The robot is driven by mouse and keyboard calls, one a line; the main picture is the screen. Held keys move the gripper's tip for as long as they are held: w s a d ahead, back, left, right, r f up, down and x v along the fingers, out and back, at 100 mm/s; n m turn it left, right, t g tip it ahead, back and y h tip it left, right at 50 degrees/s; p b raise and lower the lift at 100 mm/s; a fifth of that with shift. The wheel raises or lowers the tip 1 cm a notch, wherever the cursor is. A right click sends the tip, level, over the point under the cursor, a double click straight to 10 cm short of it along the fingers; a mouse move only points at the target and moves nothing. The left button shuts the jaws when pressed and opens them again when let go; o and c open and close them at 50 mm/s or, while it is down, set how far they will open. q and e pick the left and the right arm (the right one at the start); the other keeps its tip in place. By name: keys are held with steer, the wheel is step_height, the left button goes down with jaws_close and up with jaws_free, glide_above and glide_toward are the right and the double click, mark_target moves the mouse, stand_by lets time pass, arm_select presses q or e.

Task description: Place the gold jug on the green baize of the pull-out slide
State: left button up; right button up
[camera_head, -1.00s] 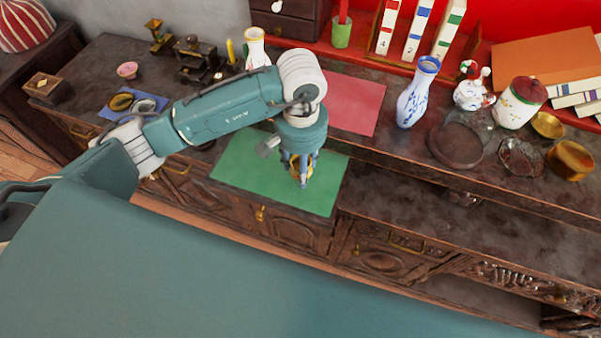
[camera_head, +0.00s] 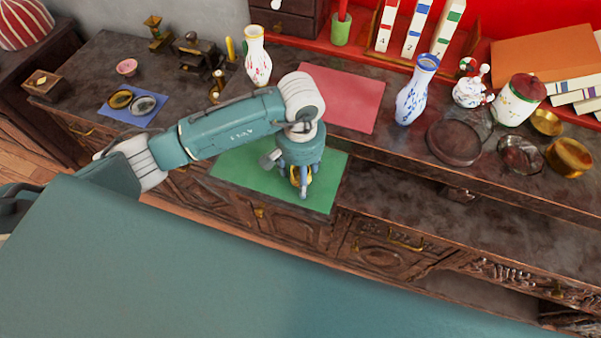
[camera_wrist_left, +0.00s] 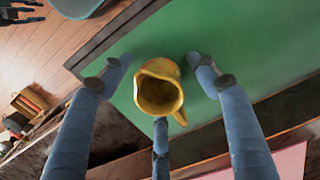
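The gold jug (camera_wrist_left: 158,92) stands upright over the green baize (camera_wrist_left: 235,35), its open mouth towards the left wrist camera and its handle at the lower right. My left gripper (camera_wrist_left: 158,78) is open around it, with visible gaps between the fingers and the jug. In the head view the jug (camera_head: 295,176) is mostly hidden between the fingers of my left gripper (camera_head: 294,180), above the front part of the green baize (camera_head: 240,170) of the slide.
A red mat (camera_head: 350,98) lies behind the baize. A blue-and-white vase (camera_head: 412,95) stands to its right, a floral vase (camera_head: 257,58) at its left. A dark round stand (camera_head: 453,145) and gold bowls (camera_head: 568,157) are further right. The baize around the jug looks clear.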

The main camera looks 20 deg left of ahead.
arm_select(q)
steer(key=shift+r, duration=0.3)
step_height(320, 180, up, 10)
steer(key=shift+w+r+b, duration=0.1)
steer(key=shift+r+b, duration=0.15)
steer(key=shift+b, duration=1)
steer(key=shift+r, duration=0.6)
